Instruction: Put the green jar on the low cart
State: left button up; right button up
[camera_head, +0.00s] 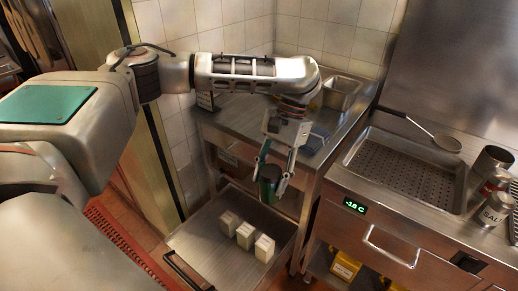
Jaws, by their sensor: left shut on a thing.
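My left gripper (275,168) reaches in from the left and points down. It is shut on the green jar (268,187), with one finger on each side of it. The jar is dark green and looks upright. It is held over the right back part of the low cart (197,246), a metal top at the lower middle with a dark handle at its front left. I cannot tell exactly how high the jar is above the cart. My right gripper does not show.
Several pale blocks (244,236) stand on the cart's middle and right; its left part is bare. A steel counter (345,183) with a perforated basin (400,165), a ladle (446,142) and a salt shaker (494,208) is at the right. A steel table (233,119) stands behind.

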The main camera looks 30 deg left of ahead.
aim_at(202, 244)
jog(key=i+u, duration=0.15)
jog(key=u, duration=0.25)
jog(key=i+l+u, duration=0.15)
jog(key=u, duration=0.3)
jog(key=i+l+u, duration=0.15)
jog(key=u, duration=0.25)
jog(key=i+l+u, duration=0.1)
jog(key=l+u, duration=0.15)
jog(key=u, duration=0.2)
